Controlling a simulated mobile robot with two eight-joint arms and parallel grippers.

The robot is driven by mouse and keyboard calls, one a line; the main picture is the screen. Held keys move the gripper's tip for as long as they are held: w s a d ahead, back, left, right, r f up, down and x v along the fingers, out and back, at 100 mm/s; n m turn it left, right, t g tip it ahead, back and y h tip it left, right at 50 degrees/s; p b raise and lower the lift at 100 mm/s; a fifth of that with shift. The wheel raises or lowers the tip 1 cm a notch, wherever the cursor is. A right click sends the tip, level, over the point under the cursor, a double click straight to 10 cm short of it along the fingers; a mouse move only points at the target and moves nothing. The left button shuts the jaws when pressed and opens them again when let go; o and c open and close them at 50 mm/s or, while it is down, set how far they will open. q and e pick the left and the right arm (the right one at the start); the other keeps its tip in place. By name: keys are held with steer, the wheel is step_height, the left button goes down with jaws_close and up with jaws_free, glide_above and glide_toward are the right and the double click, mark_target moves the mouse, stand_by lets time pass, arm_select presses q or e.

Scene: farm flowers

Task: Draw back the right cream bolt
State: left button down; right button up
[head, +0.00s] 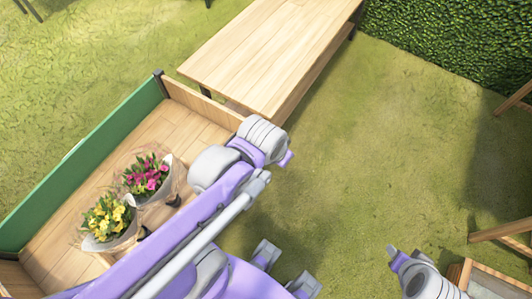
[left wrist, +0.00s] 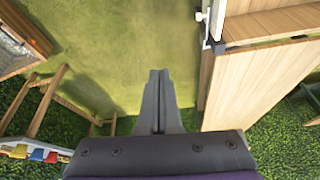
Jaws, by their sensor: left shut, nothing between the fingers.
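In the left wrist view, a cream-white bolt or latch fitting (left wrist: 205,44) shows at the left edge of the wooden cart, near a dark corner bracket (left wrist: 219,47). I cannot tell its exact position in its guides. My left gripper (left wrist: 160,75) is shut and empty, its dark fingers together. It appears to the left of the fitting, apart from it in the picture. In the head view my left arm reaches over the cart's near side, and its wrist hides the fingers and the bolt. Part of my right arm's end (head: 398,262) shows at the lower right; its fingers are unclear.
The cart bed (head: 205,100) holds a pink bouquet (head: 148,178) and a yellow bouquet (head: 107,217). A green side panel (head: 85,165) lines its far side. A wooden table (head: 265,55) stands behind. Wooden frames (head: 505,228) stand at the right. The grass (head: 385,150) between is clear.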

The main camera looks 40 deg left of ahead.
arm_select(q)
steer(key=w+a+f+m+g+b, duration=0.1)
steer(key=w+a+f+g+b, duration=0.3)
steer(key=w+a+f+b, duration=0.6)
step_height(320, 180, down, 4)
steer(key=w+a, duration=0.2)
steer(key=shift+w+a+r+g+b, duration=0.2)
steer(key=shift+w+a+g+b, duration=0.05)
steer(key=shift+a+g+b, duration=0.1)
arm_select(e)
step_height(320, 180, down, 13)
steer(key=s, duration=0.1)
steer(key=shift+s, duration=0.15)
arm_select(q)
steer(key=shift+d, duration=0.1)
steer(key=s+f+b, duration=0.3)
steer(key=f, duration=0.9)
steer(key=shift+f, duration=0.4)
arm_select(e)
steer(key=shift+g, duration=0.3)
step_height(320, 180, down, 4)
steer(key=shift+f, duration=0.15)
